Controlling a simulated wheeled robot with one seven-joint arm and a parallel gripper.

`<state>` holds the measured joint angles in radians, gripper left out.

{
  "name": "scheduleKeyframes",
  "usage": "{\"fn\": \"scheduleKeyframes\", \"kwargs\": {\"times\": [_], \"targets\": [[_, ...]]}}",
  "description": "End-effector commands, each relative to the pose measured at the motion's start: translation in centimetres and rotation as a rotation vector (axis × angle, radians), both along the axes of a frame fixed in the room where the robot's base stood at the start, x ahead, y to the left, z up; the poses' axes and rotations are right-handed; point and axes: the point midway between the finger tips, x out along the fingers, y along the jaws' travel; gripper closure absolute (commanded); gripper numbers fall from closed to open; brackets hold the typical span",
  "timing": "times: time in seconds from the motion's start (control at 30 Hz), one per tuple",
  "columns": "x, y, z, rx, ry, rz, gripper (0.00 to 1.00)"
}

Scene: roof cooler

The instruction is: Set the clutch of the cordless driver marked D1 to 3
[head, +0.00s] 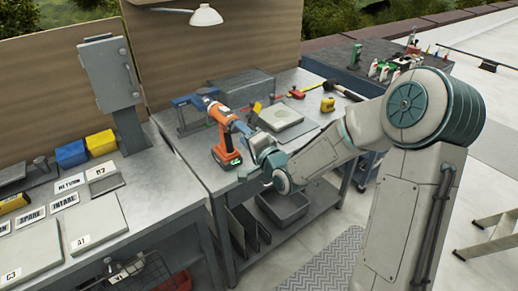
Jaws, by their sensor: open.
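An orange and grey cordless driver (222,132) stands upright on its battery near the left front of the grey workbench (188,148). A small green display shows on its battery base. No D1 mark can be read, and the clutch ring and its setting are too small to make out. My gripper (241,128) is open, just right of the driver at about the height of its upper handle. It partly overlaps the driver's right side, and I cannot tell whether they touch. The fingertips are not clearly seen.
A blue vise-like tool (190,101) stands close behind the driver. A grey box (241,87), a pale plate with a disc (281,117) and a yellow tape measure (328,104) lie farther back and right. A left bench holds labelled plates (93,235) and bins.

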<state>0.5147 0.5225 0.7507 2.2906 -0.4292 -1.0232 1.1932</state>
Motion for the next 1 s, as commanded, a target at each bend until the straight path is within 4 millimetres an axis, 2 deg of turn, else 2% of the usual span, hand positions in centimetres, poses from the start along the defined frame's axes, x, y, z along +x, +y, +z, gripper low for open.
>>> {"fn": "scheduleKeyframes", "kwargs": {"times": [0.37,1.0], "targets": [[-7.8,-4.9,0.0,-0.004,0.001,-0.004,0.51],[-9.5,-6.1,-0.1,0.002,-0.01,0.003,0.51]]}}
